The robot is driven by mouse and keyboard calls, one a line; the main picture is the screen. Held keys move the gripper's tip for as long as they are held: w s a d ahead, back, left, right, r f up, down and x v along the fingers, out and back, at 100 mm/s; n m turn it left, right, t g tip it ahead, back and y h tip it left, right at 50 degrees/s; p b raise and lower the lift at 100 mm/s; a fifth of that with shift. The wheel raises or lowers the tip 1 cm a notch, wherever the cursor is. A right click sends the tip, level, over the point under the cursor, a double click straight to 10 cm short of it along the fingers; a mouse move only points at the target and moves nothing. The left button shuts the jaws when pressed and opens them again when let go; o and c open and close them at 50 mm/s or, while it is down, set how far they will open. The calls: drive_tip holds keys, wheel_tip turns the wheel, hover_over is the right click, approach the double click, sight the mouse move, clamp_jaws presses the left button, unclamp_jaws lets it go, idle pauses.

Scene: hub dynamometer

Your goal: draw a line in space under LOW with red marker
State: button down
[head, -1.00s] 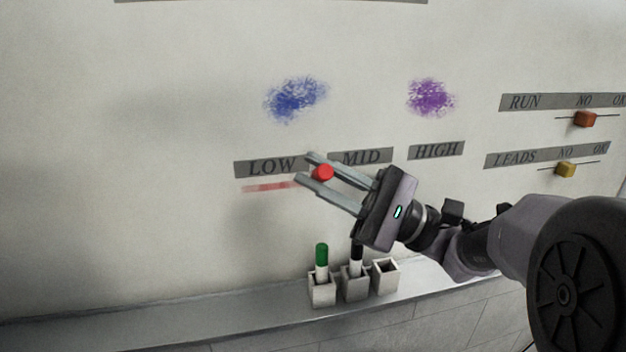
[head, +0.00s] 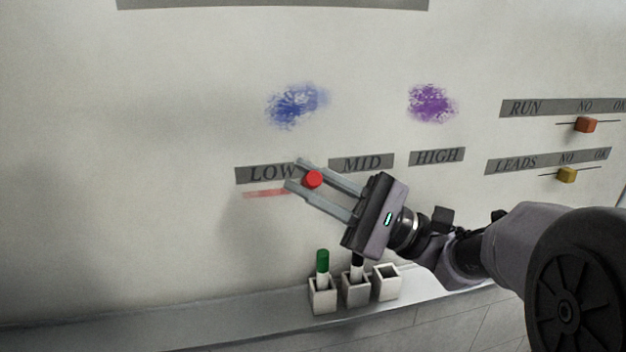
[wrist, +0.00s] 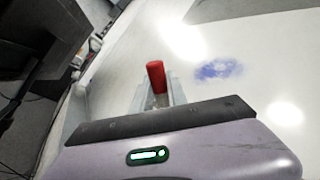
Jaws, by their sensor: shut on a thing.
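My gripper (head: 304,178) is shut on the red marker (head: 314,179), whose red end points toward the camera. The marker also shows between the fingers in the wrist view (wrist: 156,77). The LOW label (head: 266,174) is on the white board, just left of the fingers, which overlap its right end in the head view. A faint red line (head: 264,194) runs under LOW, and its right end lies beside the fingers. The marker's tip is hidden, so I cannot tell whether it touches the board.
Blue (head: 296,104) and purple (head: 432,103) smudges are on the board above. On the ledge (head: 215,318) below, holders carry a green marker (head: 322,262) and a black marker (head: 357,264); the right holder (head: 386,282) is empty. Sliders sit at right. The board left of LOW is clear.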

drive_tip(key=shift+s+a, duration=0.1)
drive_tip(key=shift+a, duration=0.5)
drive_tip(key=shift+a, duration=0.1)
drive_tip(key=shift+s+a+p, duration=0.15)
drive_tip(key=shift+a+p, duration=0.15)
drive_tip(key=shift+a, duration=0.25)
drive_tip(key=shift+a, duration=0.1)
drive_tip(key=shift+s+a, duration=0.2)
drive_tip(key=shift+a, duration=0.35)
drive_tip(key=shift+a, duration=0.1)
drive_tip(key=shift+s+a, duration=0.15)
drive_tip(key=shift+a, duration=0.45)
drive_tip(key=shift+p, duration=0.3)
drive_tip(key=shift+s+a, duration=0.2)
drive_tip(key=shift+a, duration=0.45)
